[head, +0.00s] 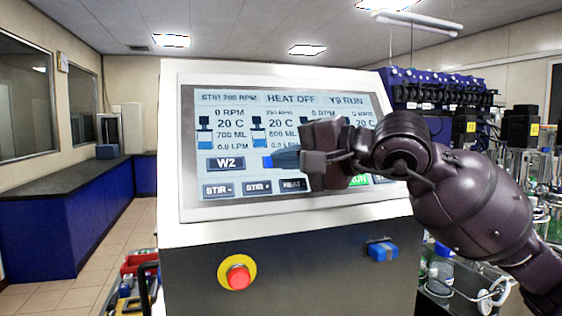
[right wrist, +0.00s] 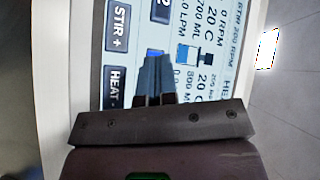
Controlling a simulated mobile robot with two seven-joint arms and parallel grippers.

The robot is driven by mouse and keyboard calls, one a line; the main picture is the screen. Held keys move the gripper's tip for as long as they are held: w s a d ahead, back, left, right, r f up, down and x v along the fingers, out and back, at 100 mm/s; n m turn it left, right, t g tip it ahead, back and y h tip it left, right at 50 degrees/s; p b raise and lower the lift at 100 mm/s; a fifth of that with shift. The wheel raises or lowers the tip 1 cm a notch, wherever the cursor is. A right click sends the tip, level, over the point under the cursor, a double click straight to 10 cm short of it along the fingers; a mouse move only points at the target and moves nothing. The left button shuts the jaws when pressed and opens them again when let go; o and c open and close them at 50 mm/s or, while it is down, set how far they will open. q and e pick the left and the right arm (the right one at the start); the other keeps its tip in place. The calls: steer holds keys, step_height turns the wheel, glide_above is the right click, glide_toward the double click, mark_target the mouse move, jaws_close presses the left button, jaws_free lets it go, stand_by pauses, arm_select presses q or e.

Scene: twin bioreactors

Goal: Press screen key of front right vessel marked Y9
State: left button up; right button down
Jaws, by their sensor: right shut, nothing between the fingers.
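The touch screen (head: 240,185) is lit on a white, tilted console. Its top bar reads "STIR 200 RPM", "HEAT OFF" and "Y9 RUN" (head: 346,100). Below are several vessel columns with readings. A dark key marked W2 (head: 225,163) shows under the leftmost column. To its right is a bright blue key (head: 267,162), its label covered by my right gripper (head: 284,160). My right gripper is shut and empty, its tips over that key; contact cannot be told. In the right wrist view, the shut fingers (right wrist: 156,65) point at the blue key (right wrist: 154,52). Keys farther right are hidden.
The bottom key row shows STIR - (head: 218,190), STIR + (head: 258,187), HEAT - (head: 292,185) and a partly hidden green key (head: 359,180). A red emergency button (head: 238,277) sits below. Glass vessels with yellow labels stand at right, close to my arm.

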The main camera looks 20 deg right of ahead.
steer(key=shift+s, duration=0.1)
steer(key=shift+s+r, duration=0.4)
steer(key=shift+s, duration=0.2)
steer(key=shift+s, duration=0.1)
steer(key=s+r, duration=0.1)
steer(key=s, duration=0.1)
steer(key=s+r, duration=0.1)
steer(key=s, duration=0.1)
steer(key=shift+s+d+r+p, duration=0.1)
steer(key=shift+d+r+p, duration=0.05)
steer(key=shift+r+p, duration=0.2)
steer(key=shift+f, duration=0.1)
stand_by(0.7)
